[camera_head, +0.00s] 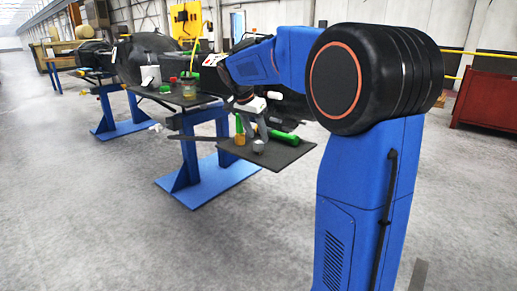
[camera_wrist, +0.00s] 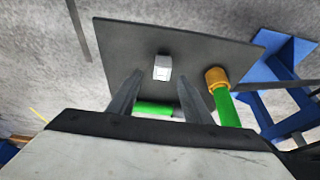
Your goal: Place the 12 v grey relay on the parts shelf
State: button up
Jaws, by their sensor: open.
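A small light-grey block (camera_wrist: 162,67), which looks like the grey relay, sits on a dark flat board (camera_wrist: 220,50) in the wrist view. It also shows in the head view (camera_head: 258,146), near the board's front edge (camera_head: 290,158). My gripper (camera_wrist: 160,77) is open, with one finger to each side of the block's line of sight. In the head view my gripper (camera_head: 261,132) hangs over the board, just above and behind the block. I cannot tell whether the fingers touch it. No label is readable, and I cannot tell which surface is the parts shelf.
A dark table on blue legs (camera_head: 178,98) carries a jar (camera_head: 190,88) and other small items. A red bin (camera_head: 485,98) stands at right. The left floor is clear.

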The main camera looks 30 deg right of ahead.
aim_at(258, 142)
jog(key=x, duration=0.5)
jog(key=shift+a, duration=0.2)
grip_shut()
